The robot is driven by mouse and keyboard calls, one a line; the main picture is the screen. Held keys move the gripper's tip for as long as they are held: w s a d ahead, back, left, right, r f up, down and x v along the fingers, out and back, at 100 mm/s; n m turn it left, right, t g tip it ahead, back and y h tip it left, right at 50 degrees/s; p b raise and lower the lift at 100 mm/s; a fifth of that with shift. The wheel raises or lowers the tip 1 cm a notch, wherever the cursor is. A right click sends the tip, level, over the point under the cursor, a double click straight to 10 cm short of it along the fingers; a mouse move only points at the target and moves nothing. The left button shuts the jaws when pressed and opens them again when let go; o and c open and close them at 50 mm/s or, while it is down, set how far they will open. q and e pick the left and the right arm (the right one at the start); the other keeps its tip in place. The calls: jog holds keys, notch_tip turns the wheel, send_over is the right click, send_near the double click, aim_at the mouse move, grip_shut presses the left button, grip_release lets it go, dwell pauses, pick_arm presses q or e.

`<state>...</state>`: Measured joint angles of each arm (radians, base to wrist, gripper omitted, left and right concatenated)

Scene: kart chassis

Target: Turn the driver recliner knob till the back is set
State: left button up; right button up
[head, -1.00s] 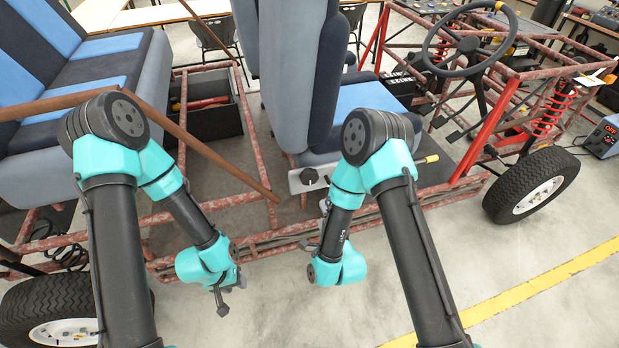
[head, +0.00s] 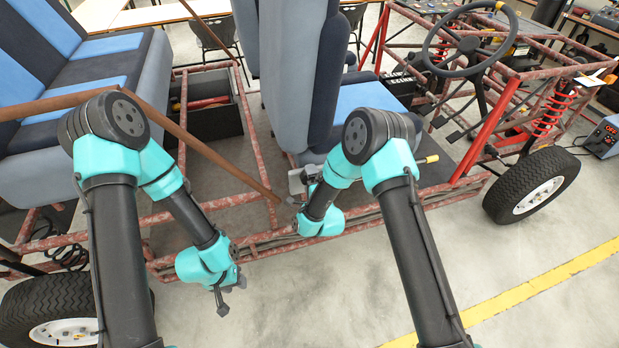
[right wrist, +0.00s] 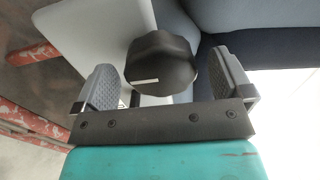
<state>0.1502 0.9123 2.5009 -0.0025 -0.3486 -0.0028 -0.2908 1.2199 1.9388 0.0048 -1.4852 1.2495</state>
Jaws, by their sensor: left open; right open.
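The black recliner knob (right wrist: 160,64) shows large in the right wrist view, with a white mark on its face. It sits on a pale panel (right wrist: 85,35) at the side of the driver seat (head: 335,90). My right gripper (right wrist: 165,85) is open, one finger on each side of the knob, with gaps visible. In the head view my right gripper (head: 300,190) is at the seat's lower side, and the knob is hidden behind it. The seat back stands nearly upright. My left gripper (head: 222,298) is open and empty, low over the floor beside the chassis.
The red chassis tubes (head: 225,200) run below and left of the seat. A brown bar (head: 200,145) slants down toward the seat's base. A steering wheel (head: 470,40) and front wheel (head: 530,186) are at the right. The floor in front is clear.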

jog(key=shift+w+a, duration=0.2)
jog(key=shift+w, duration=0.5)
jog(key=shift+c, duration=0.5)
jog(key=c, duration=0.8)
jog(key=shift+c, duration=0.2)
